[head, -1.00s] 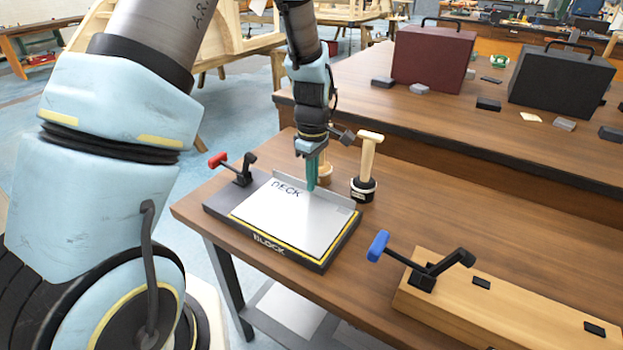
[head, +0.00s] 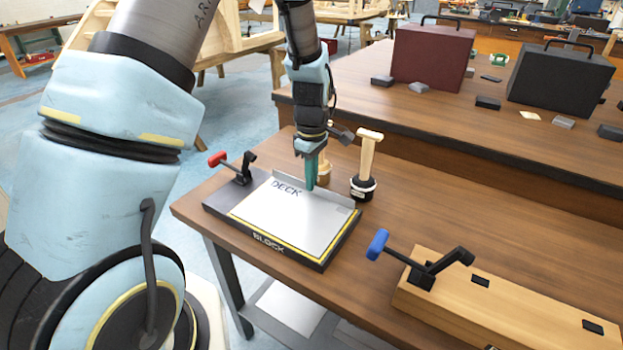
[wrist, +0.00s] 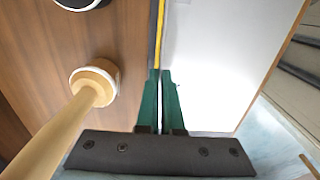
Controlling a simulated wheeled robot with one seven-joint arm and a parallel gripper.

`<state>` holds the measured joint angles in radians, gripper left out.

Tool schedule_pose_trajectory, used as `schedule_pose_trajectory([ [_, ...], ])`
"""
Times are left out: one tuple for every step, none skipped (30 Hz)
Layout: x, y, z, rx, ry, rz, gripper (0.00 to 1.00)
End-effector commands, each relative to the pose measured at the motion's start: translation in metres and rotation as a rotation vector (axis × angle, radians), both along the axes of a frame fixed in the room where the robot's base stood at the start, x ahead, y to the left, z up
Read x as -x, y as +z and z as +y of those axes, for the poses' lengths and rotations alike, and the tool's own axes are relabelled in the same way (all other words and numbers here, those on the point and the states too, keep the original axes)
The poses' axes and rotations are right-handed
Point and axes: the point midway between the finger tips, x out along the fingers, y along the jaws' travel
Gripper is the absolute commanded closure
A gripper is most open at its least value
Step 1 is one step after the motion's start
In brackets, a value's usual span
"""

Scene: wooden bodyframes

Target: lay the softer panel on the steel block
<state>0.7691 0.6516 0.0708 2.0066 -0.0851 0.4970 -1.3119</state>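A pale grey panel (head: 300,217) marked "DECK" lies flat on the dark steel block (head: 318,264), which is marked "BLOCK" and has a yellow line showing along the panel's edges. A thin upright lip runs along the panel's back edge. My gripper (head: 311,183) points down at this lip, about midway along it. In the wrist view the green fingers (wrist: 160,82) are close together on the lip, with the panel (wrist: 205,60) to their right and the yellow line (wrist: 154,35) ahead. The exact contact is hard to see. How soft the panel is cannot be told.
A red-handled clamp (head: 233,166) stands at the block's left corner. A wooden-handled tool (head: 367,165) stands close behind the block. A blue-handled clamp (head: 420,263) sits on a wooden beam (head: 500,300) at right. Bare tabletop (head: 440,215) lies between. Cases stand on the rear bench.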

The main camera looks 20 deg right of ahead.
Motion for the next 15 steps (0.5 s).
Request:
schedule_pose_trajectory([
  [0.0001,0.0001,-0.0002,0.000,0.000,0.000,1.00],
  [0.0002,-0.0002,-0.0001,0.000,0.001,0.000,1.00],
  [0.0000,-0.0006,-0.0001,0.000,0.001,0.000,1.00],
  [0.0000,-0.0007,-0.0001,0.000,0.001,0.000,1.00],
  [0.0000,-0.0008,-0.0001,0.000,0.001,0.000,1.00],
  [-0.0001,-0.0008,-0.0001,0.000,0.001,0.000,1.00],
  [-0.0001,-0.0008,-0.0001,0.000,0.001,0.000,1.00],
  [-0.0001,-0.0008,-0.0001,0.000,0.001,0.000,1.00],
  [-0.0001,-0.0007,-0.0001,0.000,0.001,0.000,1.00],
  [-0.0001,-0.0007,-0.0001,0.000,0.000,0.000,1.00],
  [-0.0001,-0.0007,-0.0001,0.000,0.000,0.000,1.00],
  [-0.0001,-0.0007,-0.0001,0.000,0.000,0.000,0.94],
  [-0.0001,-0.0007,-0.0001,0.000,0.000,0.000,0.91],
  [-0.0001,-0.0007,-0.0001,0.000,0.000,0.000,0.88],
  [-0.0001,-0.0007,-0.0001,0.000,0.000,0.000,0.83],
])
